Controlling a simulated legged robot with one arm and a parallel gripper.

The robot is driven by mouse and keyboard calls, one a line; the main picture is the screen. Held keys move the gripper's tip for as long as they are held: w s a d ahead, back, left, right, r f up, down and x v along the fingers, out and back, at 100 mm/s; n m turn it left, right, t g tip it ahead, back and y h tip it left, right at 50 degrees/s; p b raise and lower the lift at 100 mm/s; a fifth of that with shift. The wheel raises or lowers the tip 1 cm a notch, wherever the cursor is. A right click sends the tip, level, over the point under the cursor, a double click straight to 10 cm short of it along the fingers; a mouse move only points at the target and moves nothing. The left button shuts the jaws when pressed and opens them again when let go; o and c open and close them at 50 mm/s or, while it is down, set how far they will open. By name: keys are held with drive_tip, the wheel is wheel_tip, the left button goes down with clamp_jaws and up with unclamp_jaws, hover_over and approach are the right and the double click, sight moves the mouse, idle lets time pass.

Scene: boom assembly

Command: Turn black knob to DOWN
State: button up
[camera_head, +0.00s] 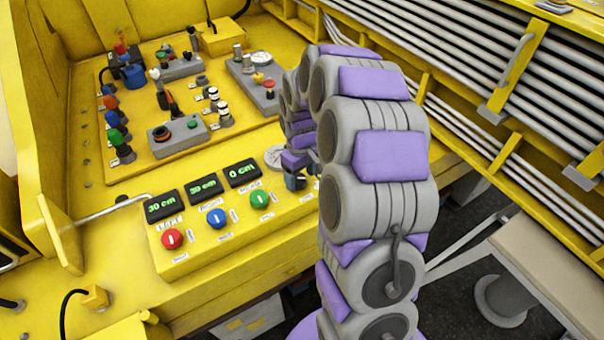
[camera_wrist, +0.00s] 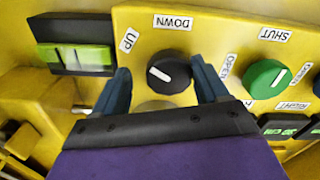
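The black knob (camera_wrist: 170,74) is on the yellow panel (camera_wrist: 205,45) in the wrist view. Its white mark points left, towards the side of the UP label (camera_wrist: 128,40). The DOWN label (camera_wrist: 173,22) is above the knob; the lettering appears inverted. My gripper (camera_wrist: 160,68) is open, with one blue-grey finger on the left of the knob and one on the right. Gaps show beside the knob, but I cannot tell how deep the fingers reach. In the head view my gripper (camera_head: 296,178) is at the panel's right end, and I cannot make out the black knob there.
A green knob (camera_wrist: 267,78) with SHUT and OPEN labels is right of the black knob. In the head view, red (camera_head: 172,239), blue (camera_head: 216,218) and green knobs line the panel. Levers and buttons stand behind.

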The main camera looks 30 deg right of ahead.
drive_tip(key=shift+a+r, duration=0.15)
drive_tip(key=shift+a, duration=0.85)
drive_tip(key=shift+c, duration=2.3)
drive_tip(key=shift+d, duration=0.65)
drive_tip(key=c, duration=0.4)
drive_tip(key=shift+a, duration=0.3)
drive_tip(key=shift+c, duration=0.3)
drive_tip(key=shift+d, duration=0.1)
